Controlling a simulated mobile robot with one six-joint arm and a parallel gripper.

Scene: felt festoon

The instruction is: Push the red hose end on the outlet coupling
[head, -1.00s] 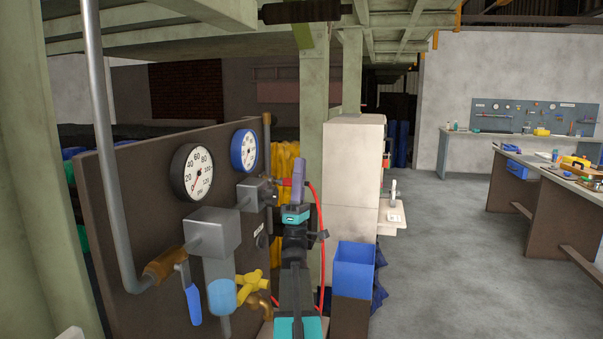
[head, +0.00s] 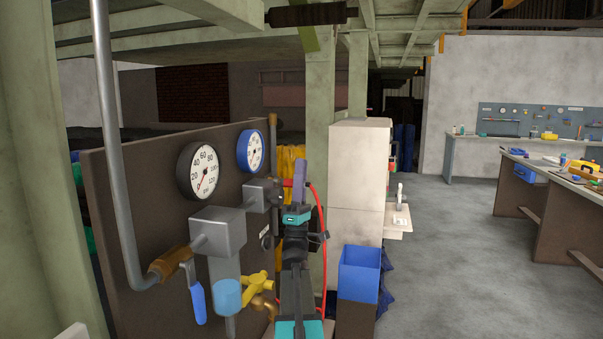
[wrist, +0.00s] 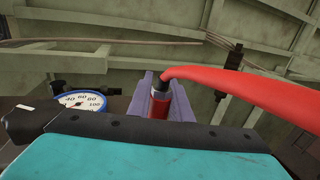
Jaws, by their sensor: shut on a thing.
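My gripper (wrist: 165,93) is shut on the red hose end (wrist: 180,105) in the wrist view, its purple fingers on both sides of it. The red hose (wrist: 260,88) bends off to the right from a dark fitting at the grip. In the head view my gripper (head: 299,178) stands upright just right of a small grey block (head: 257,194) on the dark panel. The hose (head: 324,232) hangs in a loop on its right. I cannot make out the outlet coupling clearly; whether the hose end touches it is hidden behind my gripper.
The panel (head: 150,190) carries a black-rimmed gauge (head: 204,171), a blue gauge (head: 250,151), a larger grey block (head: 217,230), a blue-handled lever (head: 198,302) and a yellow tap (head: 253,287). A blue bin (head: 359,272) stands close right. Open floor lies further right.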

